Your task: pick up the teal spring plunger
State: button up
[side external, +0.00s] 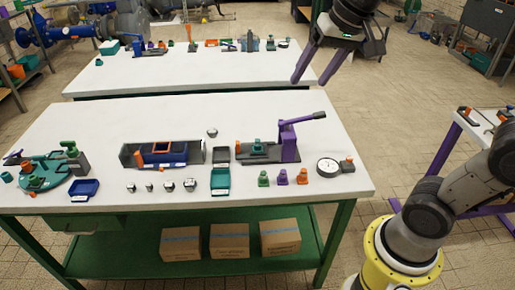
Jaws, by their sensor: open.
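A small teal piece (263,179), which looks like the teal spring plunger, stands upright near the front edge of the white near table (330,125). A purple piece (282,177) and an orange piece (302,176) of similar shape stand in a row to its right. My gripper (309,83) is high at the top of the view, above and to the right of the teal piece and well apart from it. Its two purple fingers are spread, with nothing between them. The teal piece is in plain view but small.
Behind the row stands a purple lever press (289,140). A round dial gauge (328,167) lies to the right. A teal-edged tray (220,181) and several metal nuts (168,186) lie to the left. A second white table (170,75) stands behind.

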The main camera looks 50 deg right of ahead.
jog(key=w+d+f+m+g, duration=0.2)
jog(key=w+f, duration=0.1)
jog(key=w, duration=0.8)
jog(key=m+g, duration=0.2)
jog(key=g, duration=0.1)
send_over(257, 140)
notch_tip(257, 140, down, 23)
jog(key=shift+w+d+f, duration=0.15)
jog(key=shift+f, duration=0.05)
jog(key=shift+s+f, duration=0.2)
jog(key=shift+f, duration=2.8)
grip_shut()
